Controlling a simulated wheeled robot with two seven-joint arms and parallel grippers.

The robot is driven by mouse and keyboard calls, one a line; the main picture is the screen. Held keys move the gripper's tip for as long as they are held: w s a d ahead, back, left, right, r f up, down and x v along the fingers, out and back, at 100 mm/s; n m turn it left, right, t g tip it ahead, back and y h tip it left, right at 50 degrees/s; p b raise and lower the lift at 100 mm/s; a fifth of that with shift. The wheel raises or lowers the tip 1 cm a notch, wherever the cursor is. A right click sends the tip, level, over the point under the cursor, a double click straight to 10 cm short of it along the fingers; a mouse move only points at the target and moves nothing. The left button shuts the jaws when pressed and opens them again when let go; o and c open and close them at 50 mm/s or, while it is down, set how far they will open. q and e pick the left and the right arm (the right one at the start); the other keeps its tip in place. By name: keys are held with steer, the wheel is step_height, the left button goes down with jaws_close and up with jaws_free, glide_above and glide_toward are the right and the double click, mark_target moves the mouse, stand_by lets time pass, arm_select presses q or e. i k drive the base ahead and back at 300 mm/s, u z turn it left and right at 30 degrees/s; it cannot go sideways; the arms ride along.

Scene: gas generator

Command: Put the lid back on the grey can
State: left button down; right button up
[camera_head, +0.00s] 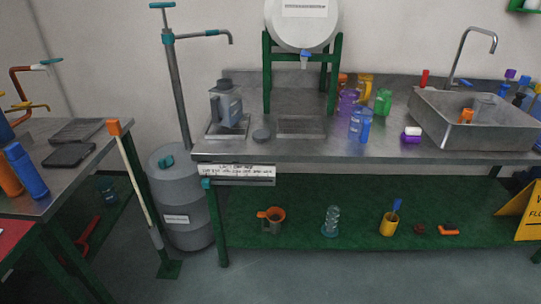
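A grey can (229,107) stands upright on the steel counter, near its left end, on a dark tray (213,131). A dark piece shows at its top, and I cannot tell whether this is a neck or a cap. Neither of my grippers is in view.
A white tank (301,24) on a green stand rises behind the disc. Blue bottles (360,125) and a steel sink (470,122) are to the right. A grey drum (182,199) with a pump stands left of the counter. The counter front near the disc is clear.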

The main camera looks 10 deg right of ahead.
mark_target(225, 98)
steer(key=u, duration=0.7)
steer(key=i, duration=1.1)
steer(key=z, duration=0.7)
steer(key=i, duration=0.55)
steer(key=z, duration=0.55)
